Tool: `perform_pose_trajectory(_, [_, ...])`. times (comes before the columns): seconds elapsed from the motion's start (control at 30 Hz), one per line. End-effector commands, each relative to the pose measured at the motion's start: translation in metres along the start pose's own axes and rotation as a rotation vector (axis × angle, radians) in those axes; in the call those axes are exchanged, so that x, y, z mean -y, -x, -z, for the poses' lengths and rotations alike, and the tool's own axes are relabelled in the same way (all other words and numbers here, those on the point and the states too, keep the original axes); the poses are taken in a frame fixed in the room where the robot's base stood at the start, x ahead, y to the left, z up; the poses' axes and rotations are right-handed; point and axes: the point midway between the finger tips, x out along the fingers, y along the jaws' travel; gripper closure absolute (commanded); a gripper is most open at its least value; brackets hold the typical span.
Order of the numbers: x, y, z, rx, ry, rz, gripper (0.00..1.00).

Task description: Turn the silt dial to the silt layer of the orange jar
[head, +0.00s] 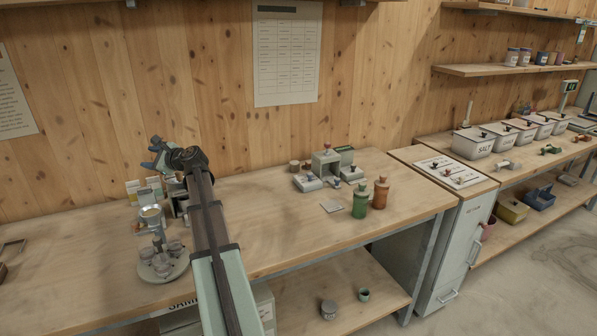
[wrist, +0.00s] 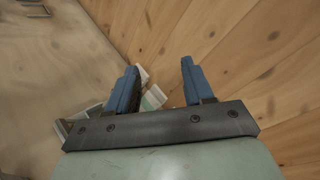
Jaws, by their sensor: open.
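The orange jar (head: 381,192) stands upright on the workbench, just right of a green jar (head: 360,200). Its layers are too small to read. A grey unit with several dark and red knobs (head: 327,165) stands behind the jars, and I cannot tell which knob is the silt dial. My gripper (head: 157,155) is at the left, raised above the bench near the wall, well away from the jars. In the wrist view its two blue fingers (wrist: 159,85) are apart with nothing between them.
A round stand with small cups (head: 163,268) is on the bench left of my arm. A panel with several knobs (head: 452,171) tops the cabinet at right. The bench middle is clear.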

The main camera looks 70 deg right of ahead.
Motion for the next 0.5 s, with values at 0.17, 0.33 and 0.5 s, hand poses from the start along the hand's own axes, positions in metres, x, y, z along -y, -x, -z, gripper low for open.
perform_pose_trajectory(0.17, [0.043,0.053,0.043,-0.031,-0.053,0.039,0.48])
perform_pose_trajectory(0.33, [0.077,0.105,0.08,-0.056,-0.102,0.075,0.48])
perform_pose_trajectory(0.5, [0.11,0.166,0.115,-0.078,-0.153,0.115,0.48])
